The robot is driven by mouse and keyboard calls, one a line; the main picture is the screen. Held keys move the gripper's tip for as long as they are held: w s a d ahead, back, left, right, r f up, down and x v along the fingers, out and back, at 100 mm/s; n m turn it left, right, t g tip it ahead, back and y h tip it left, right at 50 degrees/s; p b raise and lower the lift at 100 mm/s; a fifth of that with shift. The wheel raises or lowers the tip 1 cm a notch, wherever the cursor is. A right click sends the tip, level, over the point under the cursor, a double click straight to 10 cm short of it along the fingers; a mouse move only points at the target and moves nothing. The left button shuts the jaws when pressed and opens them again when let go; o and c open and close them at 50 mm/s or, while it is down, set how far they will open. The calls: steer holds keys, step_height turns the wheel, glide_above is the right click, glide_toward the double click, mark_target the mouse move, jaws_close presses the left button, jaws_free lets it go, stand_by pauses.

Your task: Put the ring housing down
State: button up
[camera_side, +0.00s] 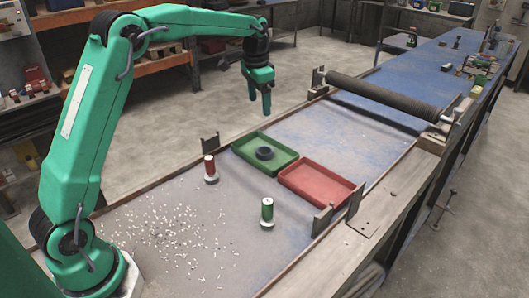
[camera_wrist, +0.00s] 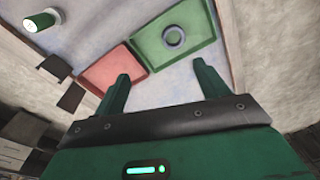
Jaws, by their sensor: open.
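The ring housing, a dark ring (camera_side: 264,153), lies flat in the green tray (camera_side: 282,161). In the wrist view the ring (camera_wrist: 174,28) shows as a grey ring with an open centre, inside the green tray (camera_wrist: 141,45). My gripper (camera_side: 260,108) is above and behind the green tray in the side view, apart from the ring. In the wrist view my gripper (camera_wrist: 166,82) has its two fingers spread wide with nothing between them.
A red tray (camera_side: 318,200) sits beside the green one. Small white bits (camera_side: 175,240) are scattered near my base. A mesh roller (camera_side: 385,95) spans the bench farther back.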

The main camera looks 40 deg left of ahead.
steer(key=s+d+r+n+t, duration=0.1)
steer(key=s+d+r, duration=0.25)
steer(key=s, duration=0.45)
steer(key=s+d+r+n+t, duration=0.1)
steer(key=s+d+r, duration=0.1)
steer(key=s+r, duration=0.45)
steer(key=s+d+f+t, duration=0.1)
steer(key=s+f, duration=0.2)
steer(key=s, duration=0.6)
steer(key=s+d+f+n+t, duration=0.1)
steer(key=s+f, duration=0.2)
steer(key=s, duration=0.6)
steer(key=shift+d+f+n+t, duration=0.2)
steer(key=shift+d+n+t, duration=0.1)
steer(key=shift+d, duration=0.05)
steer(key=shift+s, duration=0.1)
